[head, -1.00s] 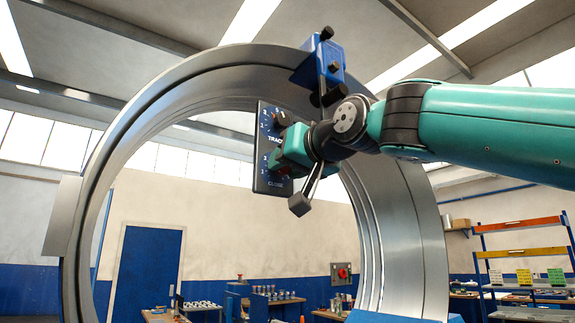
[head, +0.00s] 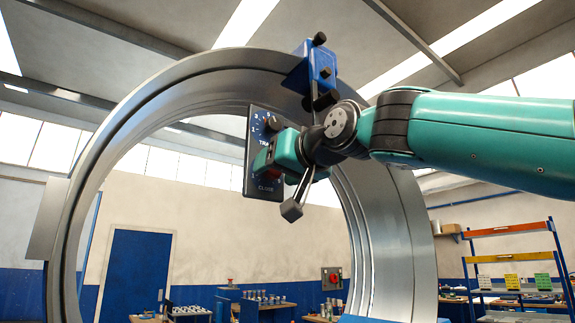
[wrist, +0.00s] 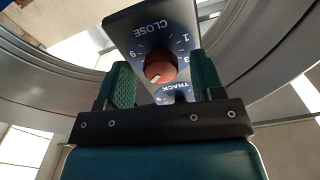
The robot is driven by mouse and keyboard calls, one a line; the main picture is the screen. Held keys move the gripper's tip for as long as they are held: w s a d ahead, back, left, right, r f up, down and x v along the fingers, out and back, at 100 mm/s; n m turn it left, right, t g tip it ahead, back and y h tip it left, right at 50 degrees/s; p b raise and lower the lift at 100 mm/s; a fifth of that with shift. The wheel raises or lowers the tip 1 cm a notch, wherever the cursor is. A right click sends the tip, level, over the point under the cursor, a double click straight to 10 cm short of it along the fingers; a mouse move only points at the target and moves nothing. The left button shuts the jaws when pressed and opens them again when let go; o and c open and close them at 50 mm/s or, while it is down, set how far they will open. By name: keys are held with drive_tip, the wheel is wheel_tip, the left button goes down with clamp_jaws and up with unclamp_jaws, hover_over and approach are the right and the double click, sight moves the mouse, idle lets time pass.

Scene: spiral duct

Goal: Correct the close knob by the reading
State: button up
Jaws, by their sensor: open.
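The close knob (wrist: 160,66) is a round red knob on a dark panel (wrist: 148,18), below the word CLOSE in the wrist view. A white mark shows on the lower left of its face. Digits 9, 1 and 3 show around it. My gripper (wrist: 163,72) is open, with one green finger on each side of the knob; whether either touches it I cannot tell. The TRACK dial (wrist: 178,95) is partly hidden by my gripper. In the head view the panel (head: 262,190) hangs inside the ring, and my gripper (head: 265,160) covers its middle.
A large metal ring duct (head: 70,220) surrounds the panel. A blue clamp block (head: 318,65) with black knobs sits on its top, close above my wrist. Workbenches, a blue door (head: 137,275) and shelves (head: 510,250) stand far behind.

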drive_tip(key=b+v, duration=0.7)
drive_tip(key=v, duration=1)
drive_tip(key=shift+d, duration=0.2)
drive_tip(key=shift+s, duration=0.15)
